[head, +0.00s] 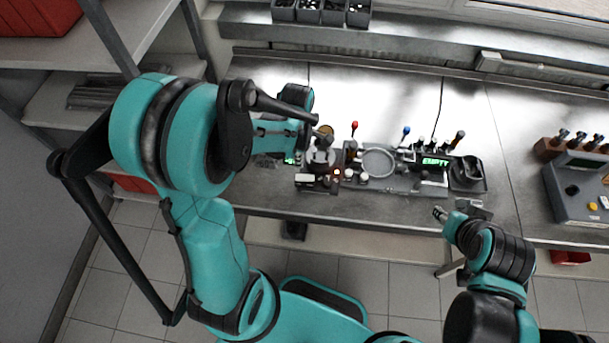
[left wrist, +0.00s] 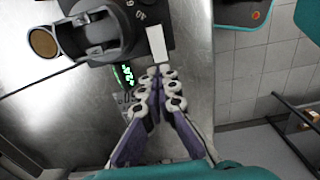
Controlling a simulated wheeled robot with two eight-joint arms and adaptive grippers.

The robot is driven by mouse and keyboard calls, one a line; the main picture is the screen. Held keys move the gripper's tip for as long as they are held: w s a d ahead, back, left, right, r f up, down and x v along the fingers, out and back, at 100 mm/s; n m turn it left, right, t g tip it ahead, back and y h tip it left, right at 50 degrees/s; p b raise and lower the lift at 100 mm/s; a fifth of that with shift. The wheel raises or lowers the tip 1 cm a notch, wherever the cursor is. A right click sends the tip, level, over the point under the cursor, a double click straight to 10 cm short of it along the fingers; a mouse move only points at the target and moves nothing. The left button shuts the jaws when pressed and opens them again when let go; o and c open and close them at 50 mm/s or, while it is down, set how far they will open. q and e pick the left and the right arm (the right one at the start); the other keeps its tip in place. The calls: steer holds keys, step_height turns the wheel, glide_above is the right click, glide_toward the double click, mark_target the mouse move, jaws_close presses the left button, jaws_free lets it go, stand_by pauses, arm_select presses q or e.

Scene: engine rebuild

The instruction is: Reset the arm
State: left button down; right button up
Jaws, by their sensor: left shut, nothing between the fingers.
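My left arm reaches in from the left over the bench in the head view. Its gripper's fingertips are hard to make out there. In the left wrist view my left gripper (left wrist: 159,77) is shut, with its pale jointed fingers together and nothing between them. Its tips are beside a dark device (left wrist: 108,28) with a round post, dial marks and a white label. I cannot tell if they touch it. My right gripper (head: 440,213) is small at the bench's front edge in the head view, and its jaw state is unclear.
A dark fixture (head: 405,184) with a pale ring (head: 378,163) and a green display reading EMPTY (head: 435,162) stands on the metal bench (head: 290,205). A grey control box (head: 582,188) is at right. Shelves (head: 100,52) stand at left. Bench room is clear behind the fixture.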

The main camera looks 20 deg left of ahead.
stand_by(0.3)
arm_select(q)
steer(key=shift+d+m+b, duration=0.1)
steer(key=shift+m+b, duration=0.2)
steer(key=s+d+m+t+b, duration=0.4)
steer(key=s+m+t+b, duration=0.3)
steer(key=m+b, duration=0.6)
steer(key=s+m, duration=0.1)
steer(key=m, duration=0.6)
steer(key=shift+m, duration=0.3)
